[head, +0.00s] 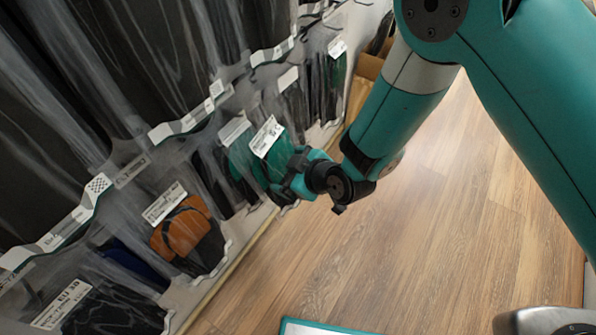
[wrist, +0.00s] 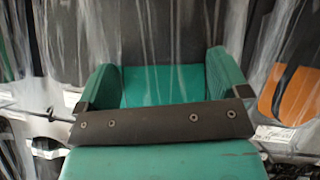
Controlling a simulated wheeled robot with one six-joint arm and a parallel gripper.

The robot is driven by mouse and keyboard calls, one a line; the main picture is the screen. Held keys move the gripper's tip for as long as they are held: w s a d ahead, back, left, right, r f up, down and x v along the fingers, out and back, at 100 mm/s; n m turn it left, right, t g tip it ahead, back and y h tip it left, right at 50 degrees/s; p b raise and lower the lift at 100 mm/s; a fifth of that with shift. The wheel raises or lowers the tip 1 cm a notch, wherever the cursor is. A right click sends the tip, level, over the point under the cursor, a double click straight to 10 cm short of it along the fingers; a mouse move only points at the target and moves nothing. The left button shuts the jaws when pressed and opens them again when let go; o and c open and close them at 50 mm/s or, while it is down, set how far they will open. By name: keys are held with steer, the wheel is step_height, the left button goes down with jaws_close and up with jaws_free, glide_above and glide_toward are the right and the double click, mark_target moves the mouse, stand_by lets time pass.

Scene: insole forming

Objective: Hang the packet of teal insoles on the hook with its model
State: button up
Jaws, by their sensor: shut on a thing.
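The packet of teal insoles (head: 277,157) is at the wall display in the head view, in clear film with a white label (head: 266,137) at its top. My gripper (head: 287,182) is shut on its lower part. In the wrist view, my gripper's two teal fingers (wrist: 163,80) stand either side of a teal surface, with wrinkled clear film in front. More teal (head: 239,160) shows just left of the held packet, partly hidden. The hook at the packet's top cannot be made out, so I cannot tell whether the packet hangs on it.
Packets with dark insoles hang in rows on the wall. An orange-and-black packet (head: 184,232) hangs lower left; its orange part shows at right in the wrist view (wrist: 296,95). White label strips run along the rows. A cardboard box (head: 367,68) stands beyond.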

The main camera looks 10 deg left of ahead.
steer(key=shift+w+a+f+b, duration=0.25)
steer(key=shift+w+a, duration=0.1)
steer(key=shift+a, duration=0.5)
steer(key=shift+w+a+f+b, duration=0.2)
steer(key=shift+w+a+b, duration=0.15)
steer(key=shift+a, duration=0.55)
steer(key=shift+w+a+f+b, duration=0.2)
steer(key=shift+w+a, duration=0.15)
steer(key=shift+a, duration=0.5)
steer(key=o, duration=0.8)
steer(key=p+v, duration=0.1)
steer(key=v, duration=1.6)
steer(key=shift+s+d+p, duration=0.15)
steer(key=shift+p, duration=0.25)
